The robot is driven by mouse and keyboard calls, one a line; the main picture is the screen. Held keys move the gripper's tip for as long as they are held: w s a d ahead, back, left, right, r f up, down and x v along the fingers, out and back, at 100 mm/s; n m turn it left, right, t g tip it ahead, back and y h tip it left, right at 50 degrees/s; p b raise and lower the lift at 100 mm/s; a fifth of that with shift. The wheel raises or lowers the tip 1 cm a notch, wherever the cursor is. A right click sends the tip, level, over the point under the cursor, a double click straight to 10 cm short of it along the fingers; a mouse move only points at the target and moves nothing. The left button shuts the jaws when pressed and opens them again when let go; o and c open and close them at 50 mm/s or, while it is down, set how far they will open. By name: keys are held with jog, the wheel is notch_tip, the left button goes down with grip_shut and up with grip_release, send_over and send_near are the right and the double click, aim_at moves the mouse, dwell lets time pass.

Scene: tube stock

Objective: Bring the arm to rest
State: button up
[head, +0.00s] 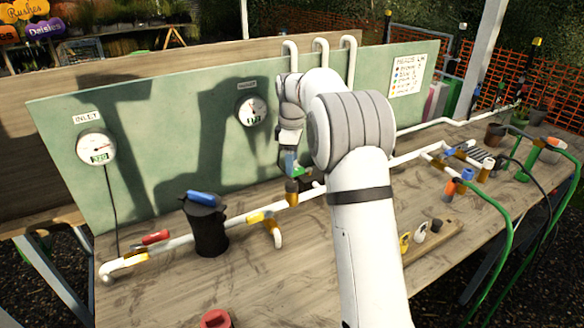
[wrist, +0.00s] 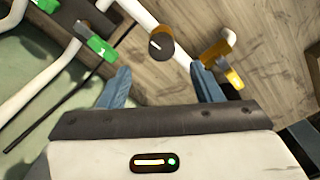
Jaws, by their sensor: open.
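My white arm reaches over the bench from the front. My gripper (head: 290,164) hangs above the white pipe run in front of the green panel, partly hidden by my own arm. In the wrist view its two blue fingers stand well apart, so my gripper (wrist: 160,71) is open with nothing between the fingers. Beyond the fingertips a dark brown knob (wrist: 160,46) sits on the white pipe, apart from them. A yellow fitting (wrist: 229,70) lies close beyond the right finger.
The green panel (head: 180,150) with dial gauges (head: 96,147) stands behind the pipes. A black canister (head: 206,228) stands on the bench at left. Padlocks (head: 420,231) lie at right, and a red ring-shaped item (head: 215,319) at the front. Bare wood (head: 275,285) lies between.

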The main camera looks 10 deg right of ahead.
dwell(0.3)
jog(key=s+r+m+t, duration=0.1)
jog(key=s+r+m, duration=0.25)
jog(key=s, duration=0.65)
jog(key=s+r+m+t, duration=0.1)
jog(key=s+r+m, duration=0.25)
jog(key=s, duration=0.65)
jog(key=s+f+m, duration=0.2)
jog(key=s+m, duration=0.1)
jog(key=s, duration=0.6)
jog(key=s+f+m+t, duration=0.1)
jog(key=s+f+m, duration=0.2)
jog(key=s, duration=0.6)
jog(key=shift+f+m, duration=0.25)
jog(key=shift+m, duration=0.15)
dwell(0.4)
